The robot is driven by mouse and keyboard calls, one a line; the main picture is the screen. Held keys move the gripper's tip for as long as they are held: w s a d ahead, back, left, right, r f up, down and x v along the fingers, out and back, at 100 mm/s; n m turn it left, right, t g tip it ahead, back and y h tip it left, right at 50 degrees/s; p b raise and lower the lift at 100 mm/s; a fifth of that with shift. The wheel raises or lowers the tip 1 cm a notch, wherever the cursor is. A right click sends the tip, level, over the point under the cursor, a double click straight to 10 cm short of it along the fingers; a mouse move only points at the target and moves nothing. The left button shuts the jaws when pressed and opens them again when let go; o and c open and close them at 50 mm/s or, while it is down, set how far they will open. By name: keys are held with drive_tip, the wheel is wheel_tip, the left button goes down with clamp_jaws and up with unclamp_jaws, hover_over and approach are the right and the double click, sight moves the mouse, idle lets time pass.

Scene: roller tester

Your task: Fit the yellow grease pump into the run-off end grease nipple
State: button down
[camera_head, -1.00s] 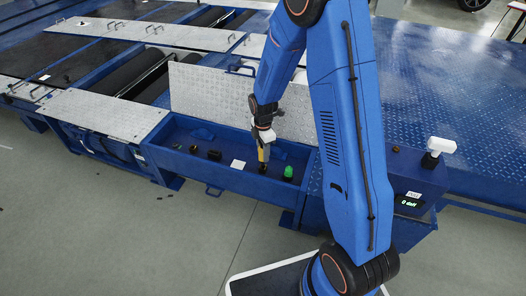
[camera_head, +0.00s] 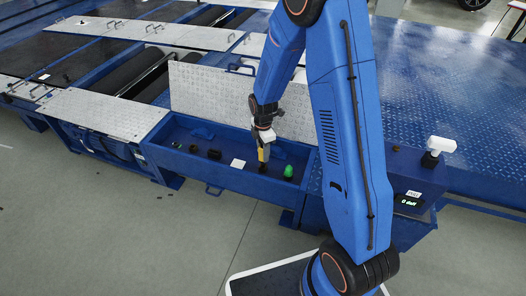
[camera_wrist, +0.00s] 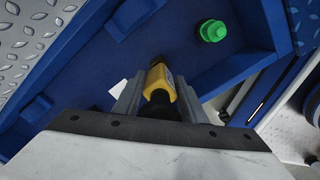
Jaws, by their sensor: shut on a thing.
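The yellow grease pump (camera_head: 263,153) is held upright in my gripper (camera_head: 264,141) over the open blue trough. In the wrist view the pump (camera_wrist: 158,80) sits between the two metal fingers of my gripper (camera_wrist: 160,98), which are shut on it. A dark round fitting (camera_head: 263,168) is at the pump's lower end in the head view. I cannot tell whether the pump touches it. Several small items stand along the trough floor, and I cannot tell which is the run-off end grease nipple.
The blue trough (camera_head: 225,181) has a raised silver tread-plate lid (camera_head: 210,92) behind it. In it are a green knob (camera_head: 288,171), also in the wrist view (camera_wrist: 213,31), a white card (camera_head: 238,163) and dark fittings (camera_head: 214,154). A display box (camera_head: 408,200) stands at right.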

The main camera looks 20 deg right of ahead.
drive_tip(key=shift+f, duration=1.75)
drive_tip(key=c, duration=1)
unclamp_jaws()
drive_tip(key=shift+r, duration=0.1)
